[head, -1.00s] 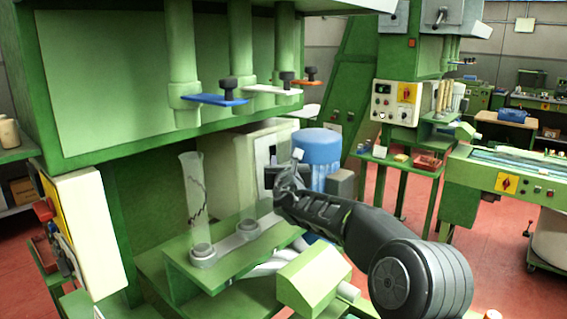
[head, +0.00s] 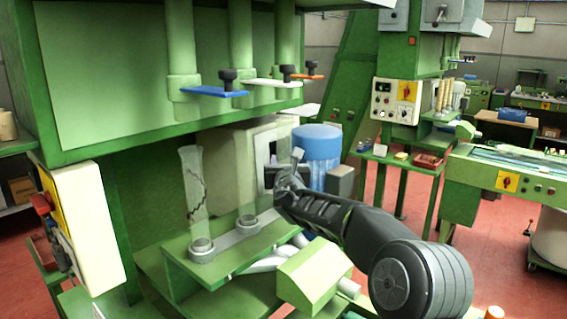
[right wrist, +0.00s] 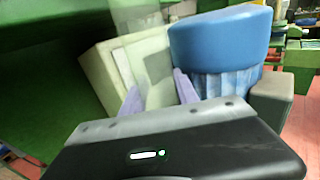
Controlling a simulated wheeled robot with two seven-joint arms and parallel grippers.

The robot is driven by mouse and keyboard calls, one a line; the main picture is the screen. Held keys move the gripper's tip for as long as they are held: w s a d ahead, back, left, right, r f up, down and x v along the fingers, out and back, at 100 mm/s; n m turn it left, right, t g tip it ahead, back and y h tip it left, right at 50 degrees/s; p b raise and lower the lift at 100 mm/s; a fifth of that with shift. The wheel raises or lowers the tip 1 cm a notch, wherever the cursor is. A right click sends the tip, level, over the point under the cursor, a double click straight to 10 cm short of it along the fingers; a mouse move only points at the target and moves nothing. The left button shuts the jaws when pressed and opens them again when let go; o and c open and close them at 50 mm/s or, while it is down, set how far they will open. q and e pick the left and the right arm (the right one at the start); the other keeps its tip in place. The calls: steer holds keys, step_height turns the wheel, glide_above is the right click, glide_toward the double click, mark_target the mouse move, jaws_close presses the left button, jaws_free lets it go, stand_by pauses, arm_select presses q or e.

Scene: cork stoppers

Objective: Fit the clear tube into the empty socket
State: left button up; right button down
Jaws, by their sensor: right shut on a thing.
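A clear tube with a dark crack line (head: 194,190) stands in the left ring socket (head: 202,249) on a green shelf (head: 190,268). A second, very faint clear tube (head: 245,185) stands in the socket to its right (head: 246,223). My right gripper (head: 290,170) is right of these tubes, seen mostly from behind. In the right wrist view its lavender fingers (right wrist: 157,95) stand apart, with a pale see-through shape between them, which appears to be the held clear tube. Its lower end and any socket behind my right arm are hidden. My left gripper is out of view.
Blue, white and orange levers (head: 216,91) hang from the machine's upper housing (head: 180,60). A blue-topped cylinder (head: 317,145) and a pale box (head: 262,150) stand behind my gripper. A green block (head: 314,272) lies in front of the shelf.

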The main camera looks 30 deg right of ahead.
steer(key=shift+f, duration=0.15)
steer(key=c, duration=0.8)
jaws_free()
steer(key=shift+c, duration=0.2)
steer(key=b+v, duration=0.2)
steer(key=v, duration=0.6)
steer(key=shift+b, duration=0.4)
steer(key=shift+f, duration=0.1)
